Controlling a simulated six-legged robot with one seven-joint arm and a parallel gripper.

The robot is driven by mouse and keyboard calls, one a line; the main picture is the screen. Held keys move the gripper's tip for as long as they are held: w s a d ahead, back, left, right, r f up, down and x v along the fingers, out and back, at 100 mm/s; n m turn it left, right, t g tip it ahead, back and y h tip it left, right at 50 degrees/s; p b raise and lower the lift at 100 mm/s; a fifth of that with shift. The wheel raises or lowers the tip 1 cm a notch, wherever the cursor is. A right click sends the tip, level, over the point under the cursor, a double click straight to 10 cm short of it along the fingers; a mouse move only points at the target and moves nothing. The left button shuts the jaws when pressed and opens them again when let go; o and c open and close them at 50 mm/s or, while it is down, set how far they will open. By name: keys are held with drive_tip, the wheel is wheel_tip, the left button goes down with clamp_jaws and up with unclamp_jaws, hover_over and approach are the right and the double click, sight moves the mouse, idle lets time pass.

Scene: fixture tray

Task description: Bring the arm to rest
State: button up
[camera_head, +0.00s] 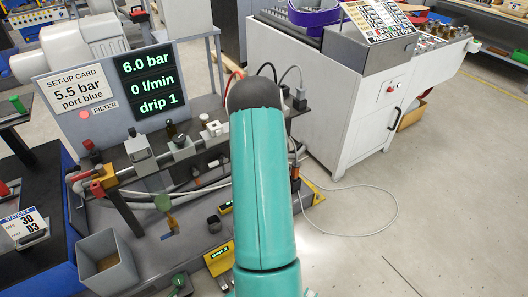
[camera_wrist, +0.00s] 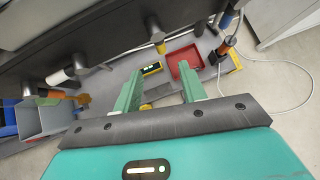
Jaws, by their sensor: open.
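My gripper (camera_wrist: 160,70) shows in the wrist view as two green fingers, spread wide and apart, with nothing held between them. Beyond the fingers lie a red tray (camera_wrist: 188,62) and a small yellow-and-black display unit (camera_wrist: 152,69) on the grey bench surface. In the head view my teal arm rises in the middle of the picture, in front of the fixture bench, and hides part of it. The gripper itself does not show in the head view.
The fixture bench (camera_head: 150,255) carries a pipe rail with valves and fittings. A display panel (camera_head: 148,85) reads 6.0 bar, 0 l/min, drip 1; a set-up card (camera_head: 76,92) reads 5.5 bar. A grey bin (camera_head: 106,262) stands front left.

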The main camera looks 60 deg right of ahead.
drive_tip(key=shift+v, duration=1.05)
